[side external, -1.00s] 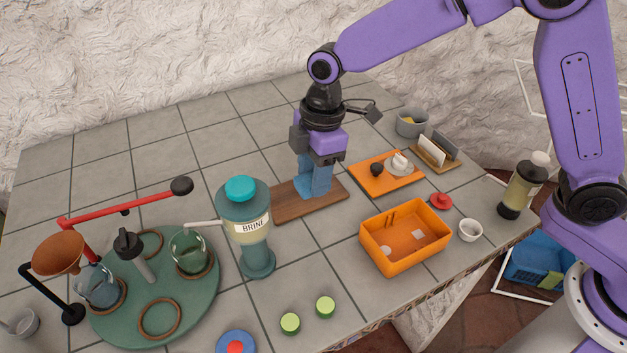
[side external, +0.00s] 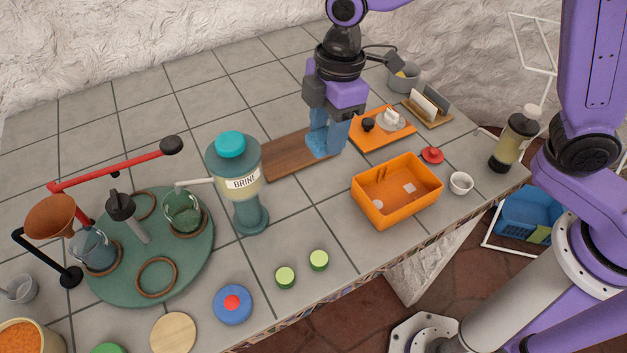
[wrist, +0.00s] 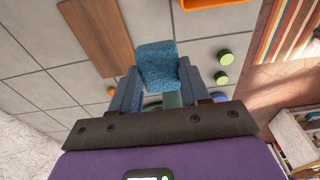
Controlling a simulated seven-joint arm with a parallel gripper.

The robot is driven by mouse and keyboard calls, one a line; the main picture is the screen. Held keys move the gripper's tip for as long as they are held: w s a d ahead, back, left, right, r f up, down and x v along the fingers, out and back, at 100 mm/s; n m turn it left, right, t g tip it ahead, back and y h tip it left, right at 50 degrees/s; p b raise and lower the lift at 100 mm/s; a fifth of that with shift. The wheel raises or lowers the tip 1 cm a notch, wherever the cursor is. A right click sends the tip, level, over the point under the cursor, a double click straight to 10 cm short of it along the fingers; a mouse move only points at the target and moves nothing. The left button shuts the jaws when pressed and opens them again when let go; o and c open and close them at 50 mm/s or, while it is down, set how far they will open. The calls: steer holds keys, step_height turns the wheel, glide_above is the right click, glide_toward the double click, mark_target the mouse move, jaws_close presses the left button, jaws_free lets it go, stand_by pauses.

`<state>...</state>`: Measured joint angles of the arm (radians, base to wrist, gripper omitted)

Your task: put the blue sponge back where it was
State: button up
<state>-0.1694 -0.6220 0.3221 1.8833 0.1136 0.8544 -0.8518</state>
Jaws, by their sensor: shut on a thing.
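The blue sponge (side external: 321,145) is a small speckled block. My gripper (side external: 328,140) is shut on it, pointing down near the right end of the brown wooden board (side external: 287,163). In the wrist view, the sponge (wrist: 157,65) sits between the two blue fingers (wrist: 158,88) and sticks out past their tips. The board (wrist: 95,38) lies to its left there. I cannot tell how far the sponge is above the counter.
An orange bin (side external: 397,197) stands in front and right of my gripper. An orange tray (side external: 367,141) with small dishes is to the right. The brine dispenser (side external: 240,182) is left of the board. Bare tiles (side external: 200,105) lie behind.

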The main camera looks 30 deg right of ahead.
steer(key=s+d+r, duration=0.2)
steer(key=s+d, duration=0.5)
steer(key=s, duration=0.3)
glide_above(315, 192)
steer(key=f, duration=0.6)
steer(key=d+f, duration=0.1)
steer(key=f, duration=0.2)
steer(key=shift+s+f, duration=0.1)
steer(key=shift+s, duration=0.15)
steer(key=shift+w+a+f, duration=0.2)
steer(key=shift+w+f, duration=0.05)
steer(key=shift+f, duration=1.7)
steer(key=shift+f, duration=0.15)
steer(key=o, duration=1)
